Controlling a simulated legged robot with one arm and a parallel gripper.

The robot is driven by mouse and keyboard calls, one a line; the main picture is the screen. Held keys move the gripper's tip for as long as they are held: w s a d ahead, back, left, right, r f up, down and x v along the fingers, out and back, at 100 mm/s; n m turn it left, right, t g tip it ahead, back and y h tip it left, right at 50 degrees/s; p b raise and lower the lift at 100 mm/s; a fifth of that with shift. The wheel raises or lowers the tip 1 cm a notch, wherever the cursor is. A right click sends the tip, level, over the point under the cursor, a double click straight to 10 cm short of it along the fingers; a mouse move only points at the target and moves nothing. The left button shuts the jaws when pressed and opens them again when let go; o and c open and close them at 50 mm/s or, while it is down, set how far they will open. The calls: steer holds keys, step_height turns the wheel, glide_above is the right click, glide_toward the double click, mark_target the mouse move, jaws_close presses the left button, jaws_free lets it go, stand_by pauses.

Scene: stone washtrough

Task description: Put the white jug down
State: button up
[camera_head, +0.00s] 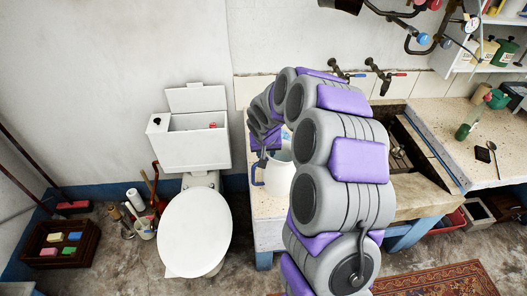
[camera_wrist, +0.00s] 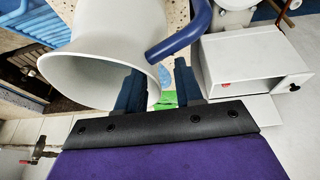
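The white jug (camera_head: 279,176) with a blue handle (camera_head: 257,174) is upright at the left end of the stone trough, partly hidden behind my arm. It appears to rest on the pale stone top. In the wrist view the jug (camera_wrist: 108,45) fills the upper left with its wide rim towards the camera. Its blue handle (camera_wrist: 187,35) runs from the rim to the upper right. In the head view my gripper (camera_head: 262,152) is just above the handle.
The stone trough (camera_head: 424,206) has its basin right of my arm. A white toilet (camera_head: 197,228) with its cistern (camera_head: 190,140) stands left of the jug. Taps (camera_head: 378,72) are on the wall behind. A green bottle (camera_head: 467,127) and a dark flat item (camera_head: 482,154) are on the right slab.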

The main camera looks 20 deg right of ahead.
steer(key=p+v, duration=0.3)
steer(key=v, duration=0.9)
steer(key=s+a+r+n+g, duration=0.1)
steer(key=s+a, duration=0.2)
steer(key=s, duration=0.9)
steer(key=s+a+r+n+g+y, duration=0.1)
steer(key=s+a+r+g, duration=0.1)
steer(key=s, duration=1.1)
steer(key=s+a+r+n+g, duration=0.1)
steer(key=s+a, duration=0.4)
steer(key=s, duration=0.8)
steer(key=shift+r+n+g+y, duration=0.2)
steer(key=shift+n+g+y, duration=0.1)
steer(key=shift+g, duration=0.4)
steer(key=shift+o, duration=0.3)
